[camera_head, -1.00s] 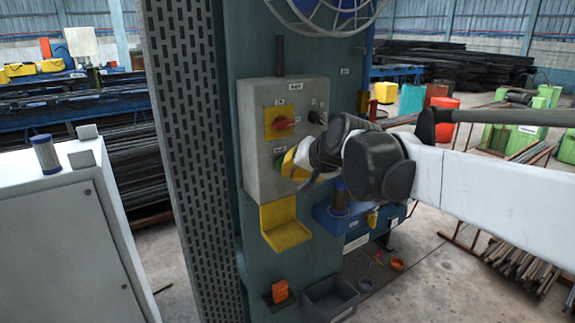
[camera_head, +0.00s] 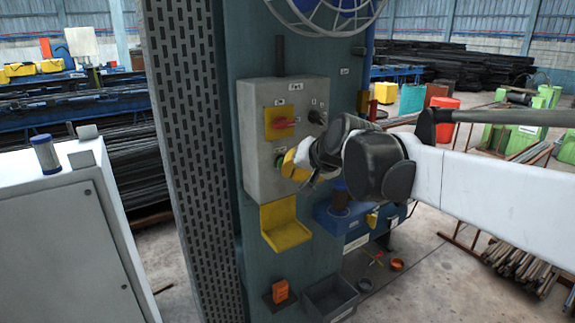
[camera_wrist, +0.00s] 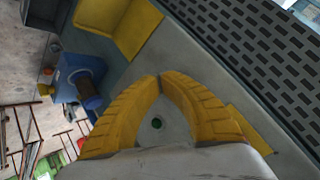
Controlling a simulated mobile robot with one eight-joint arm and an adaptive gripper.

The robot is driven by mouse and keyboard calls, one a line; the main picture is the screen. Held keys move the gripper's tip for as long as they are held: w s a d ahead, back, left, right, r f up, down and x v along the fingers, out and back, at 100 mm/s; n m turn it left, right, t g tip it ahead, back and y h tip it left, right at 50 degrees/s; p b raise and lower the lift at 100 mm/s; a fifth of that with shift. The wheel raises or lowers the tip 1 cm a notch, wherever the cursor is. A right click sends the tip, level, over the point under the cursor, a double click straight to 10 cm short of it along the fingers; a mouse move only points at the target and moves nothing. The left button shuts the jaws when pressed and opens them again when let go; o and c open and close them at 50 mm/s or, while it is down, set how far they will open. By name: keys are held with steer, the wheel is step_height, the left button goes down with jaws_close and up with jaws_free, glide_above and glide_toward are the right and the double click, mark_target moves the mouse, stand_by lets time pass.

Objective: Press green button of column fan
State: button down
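The grey control box (camera_head: 262,130) is mounted on the teal column (camera_head: 232,60), under the fan. The green button (camera_head: 279,159) is low on the box's front, just left of my yellow fingers and partly hidden. In the wrist view the green button (camera_wrist: 157,123) shows as a small green dot in the opening between the curved fingers. My gripper (camera_head: 287,162) is right at the box's front; contact cannot be told. In the wrist view my gripper (camera_wrist: 160,77) has its fingertips together, with nothing held.
A red switch on a yellow plate (camera_head: 279,123) and a black knob (camera_head: 316,117) sit above on the box. A yellow tray (camera_head: 284,226) sticks out below it. A perforated panel (camera_head: 186,130) borders the column at left. A white cabinet (camera_head: 65,240) stands further left.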

steer(key=shift+w, duration=0.1)
steer(key=shift+w+a, duration=0.25)
steer(key=shift+w, duration=0.05)
